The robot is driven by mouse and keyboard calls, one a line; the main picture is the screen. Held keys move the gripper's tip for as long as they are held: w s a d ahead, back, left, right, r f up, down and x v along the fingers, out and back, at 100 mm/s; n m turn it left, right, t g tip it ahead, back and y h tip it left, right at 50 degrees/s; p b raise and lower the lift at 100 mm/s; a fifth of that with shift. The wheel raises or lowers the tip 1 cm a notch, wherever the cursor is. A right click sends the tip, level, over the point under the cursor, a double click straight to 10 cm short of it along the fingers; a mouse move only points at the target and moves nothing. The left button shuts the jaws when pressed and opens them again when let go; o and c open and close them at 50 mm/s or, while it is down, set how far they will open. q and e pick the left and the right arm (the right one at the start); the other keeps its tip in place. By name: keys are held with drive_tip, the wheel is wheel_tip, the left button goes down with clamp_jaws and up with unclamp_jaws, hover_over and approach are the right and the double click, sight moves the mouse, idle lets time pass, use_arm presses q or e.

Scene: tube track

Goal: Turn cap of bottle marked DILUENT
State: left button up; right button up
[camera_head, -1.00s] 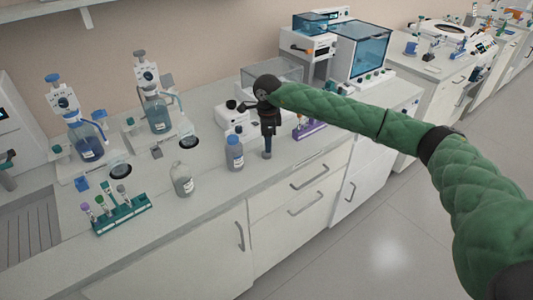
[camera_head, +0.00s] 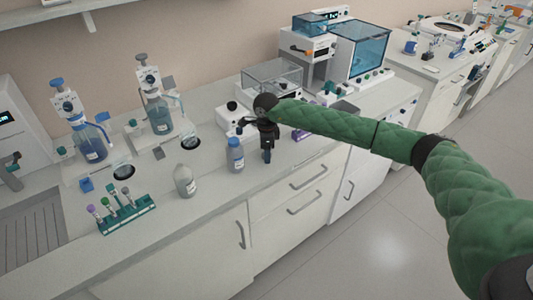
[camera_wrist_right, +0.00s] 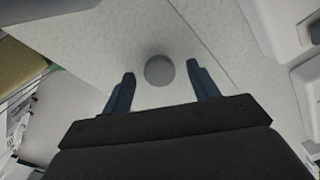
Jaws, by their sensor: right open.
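My left gripper is out of view.
A green rack (camera_head: 127,215) with several tubes stands at the front left. Two dispenser bottles (camera_head: 90,146) (camera_head: 160,118) stand behind. A clear-covered instrument (camera_head: 272,76) and a blue-windowed machine (camera_head: 357,55) stand at the back right. The bench's front edge runs close to the bottles.

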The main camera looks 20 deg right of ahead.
drive_tip(key=shift+f, duration=0.15)
drive_tip(key=c, duration=1.1)
